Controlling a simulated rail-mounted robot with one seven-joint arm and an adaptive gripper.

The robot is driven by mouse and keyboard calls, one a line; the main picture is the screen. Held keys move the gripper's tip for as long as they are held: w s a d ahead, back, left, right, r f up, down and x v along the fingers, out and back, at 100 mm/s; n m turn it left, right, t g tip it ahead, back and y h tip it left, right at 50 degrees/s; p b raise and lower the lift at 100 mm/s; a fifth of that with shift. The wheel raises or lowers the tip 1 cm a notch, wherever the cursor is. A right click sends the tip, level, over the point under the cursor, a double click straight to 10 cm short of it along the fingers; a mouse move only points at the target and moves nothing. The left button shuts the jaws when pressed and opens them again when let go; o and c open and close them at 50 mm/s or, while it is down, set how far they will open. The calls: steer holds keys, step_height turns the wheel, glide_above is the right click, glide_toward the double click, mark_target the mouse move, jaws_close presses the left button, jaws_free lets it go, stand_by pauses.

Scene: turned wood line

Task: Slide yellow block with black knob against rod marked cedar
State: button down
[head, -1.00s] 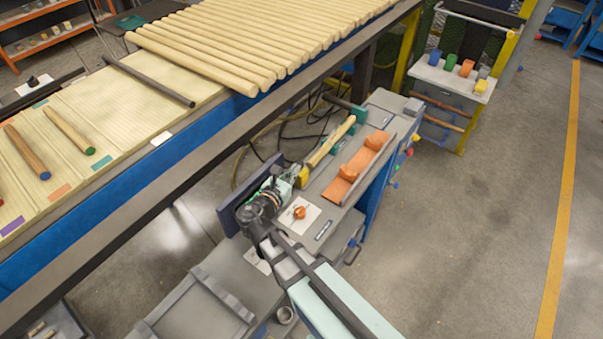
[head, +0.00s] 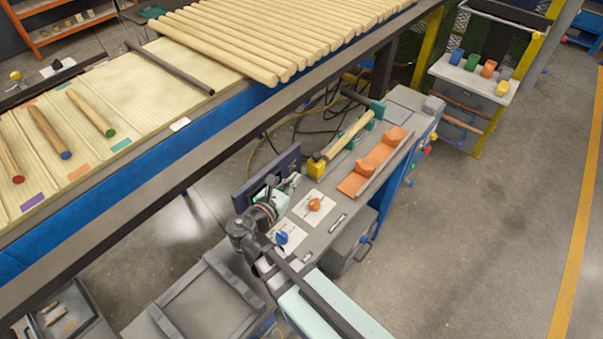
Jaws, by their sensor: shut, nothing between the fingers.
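The yellow block (head: 316,168) sits on the grey bench, with a dark piece at its upper side that may be the black knob. A pale wooden rod (head: 347,136) lies between it and a green holder (head: 376,110). The rod's near end appears to meet the block; I cannot tell if they touch. No cedar marking is readable on it. My gripper (head: 291,182) is shut and empty, a little left of and nearer than the block, with a visible gap. The fingertips are small and partly blurred against the dark panel.
A dark upright panel (head: 266,178) stands close behind my gripper. An orange cradle (head: 374,163) lies right of the rod. An orange knob (head: 314,205) and a blue knob (head: 281,238) stand on white cards. The conveyor (head: 190,153) edge runs along the left.

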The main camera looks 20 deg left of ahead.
steer(key=v, duration=0.4)
steer(key=shift+s+b, duration=0.25)
steer(key=shift+b, duration=0.1)
